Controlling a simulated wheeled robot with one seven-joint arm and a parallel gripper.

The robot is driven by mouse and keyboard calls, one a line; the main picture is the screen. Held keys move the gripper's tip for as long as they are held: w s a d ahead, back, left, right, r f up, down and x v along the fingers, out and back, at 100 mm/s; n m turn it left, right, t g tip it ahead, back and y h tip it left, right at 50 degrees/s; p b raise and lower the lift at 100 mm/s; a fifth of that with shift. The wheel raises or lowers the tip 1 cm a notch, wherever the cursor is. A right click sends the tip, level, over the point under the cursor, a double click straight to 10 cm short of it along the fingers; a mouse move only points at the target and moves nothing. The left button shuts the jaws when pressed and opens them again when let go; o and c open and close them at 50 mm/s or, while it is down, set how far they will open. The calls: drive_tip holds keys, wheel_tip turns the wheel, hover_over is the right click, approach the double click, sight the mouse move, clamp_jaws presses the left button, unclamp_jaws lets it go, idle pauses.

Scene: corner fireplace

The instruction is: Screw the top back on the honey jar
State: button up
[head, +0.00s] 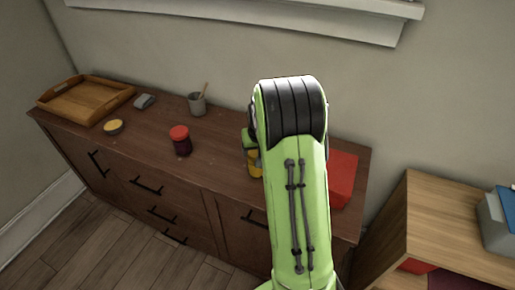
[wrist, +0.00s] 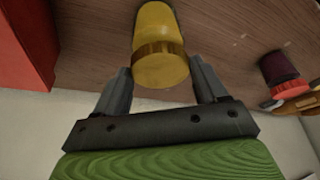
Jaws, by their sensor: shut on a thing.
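The honey jar (head: 255,169) stands upright on the brown cabinet, mostly hidden behind my green arm in the head view. In the wrist view the yellow jar (wrist: 154,20) shows beyond its gold-yellow round top (wrist: 161,70). The top is in line with the jar's mouth and looks to be against it; I cannot tell whether it is threaded on. My gripper (wrist: 160,72) is shut on the top, with one dark finger on each side. My arm hides the gripper's fingers in the head view.
On the cabinet (head: 80,133) are a red-lidded dark jar (head: 181,141), a grey mug (head: 197,104) with a stick, a low yellow-topped tin (head: 113,127), a small grey object (head: 145,101) and a wooden tray (head: 88,97). A red box (head: 342,180) stands close on the right.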

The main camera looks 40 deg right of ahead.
drive_tip(key=shift+f+b, duration=0.35)
drive_tip(key=shift+f, duration=0.1)
idle(0.7)
drive_tip(key=m+h, duration=0.1)
drive_tip(key=m, duration=0.1)
drive_tip(key=shift+m, duration=0.4)
drive_tip(key=shift+g, duration=0.3)
drive_tip(key=shift+m+g+h, duration=0.3)
drive_tip(key=shift+m+g, duration=0.2)
drive_tip(key=shift+m, duration=1.1)
drive_tip(key=m+g, duration=0.1)
drive_tip(key=m, duration=0.1)
drive_tip(key=m+p, duration=0.1)
drive_tip(key=m, duration=0.2)
drive_tip(key=shift+a+g+h, duration=0.1)
drive_tip(key=shift+g+h, duration=0.3)
drive_tip(key=shift+f+m, duration=0.1)
drive_tip(key=shift+m, duration=0.4)
